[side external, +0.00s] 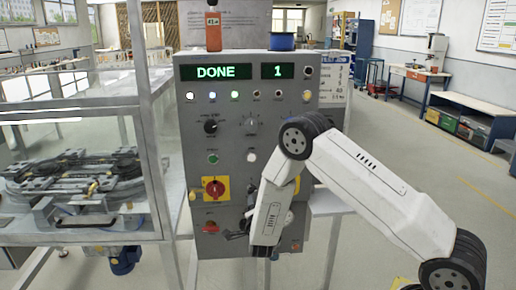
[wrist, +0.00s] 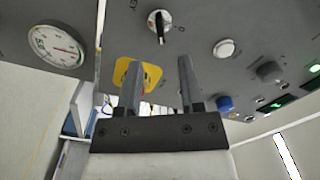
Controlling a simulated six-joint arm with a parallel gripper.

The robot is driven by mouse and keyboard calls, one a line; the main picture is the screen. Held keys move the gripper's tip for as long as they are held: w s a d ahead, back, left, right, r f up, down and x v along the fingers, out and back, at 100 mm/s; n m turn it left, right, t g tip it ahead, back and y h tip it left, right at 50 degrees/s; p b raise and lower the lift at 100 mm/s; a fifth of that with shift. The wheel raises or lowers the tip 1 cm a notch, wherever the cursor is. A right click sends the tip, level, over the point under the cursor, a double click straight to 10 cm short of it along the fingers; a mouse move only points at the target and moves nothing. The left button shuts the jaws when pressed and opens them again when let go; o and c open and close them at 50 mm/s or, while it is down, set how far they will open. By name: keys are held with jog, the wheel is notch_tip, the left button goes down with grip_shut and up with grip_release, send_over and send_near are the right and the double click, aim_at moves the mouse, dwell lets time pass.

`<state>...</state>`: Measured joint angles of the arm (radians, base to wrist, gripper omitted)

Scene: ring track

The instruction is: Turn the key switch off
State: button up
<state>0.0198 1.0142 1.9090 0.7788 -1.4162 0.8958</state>
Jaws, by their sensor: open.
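The key switch (wrist: 159,27) is at the top middle of the wrist view, a round pale fitting with a dark key or handle standing out of it, beside the printed word KEY. I cannot pick it out in the side view, where my arm covers part of the grey control panel (side external: 188,108). My gripper (wrist: 160,85) is open and empty, its two fingers apart and pointing toward the panel. The key switch appears beyond the fingertips, apart from them. In the side view my gripper (side external: 237,234) is low in front of the panel.
A gauge (wrist: 57,46) and a white button (wrist: 224,48) flank the key switch. The display (side external: 216,72) reads DONE. A glazed cabinet (side external: 80,180) stands left.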

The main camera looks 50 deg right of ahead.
aim_at(252, 192)
jog(key=shift+w, duration=0.1)
jog(key=shift+x, duration=3.85)
grip_shut()
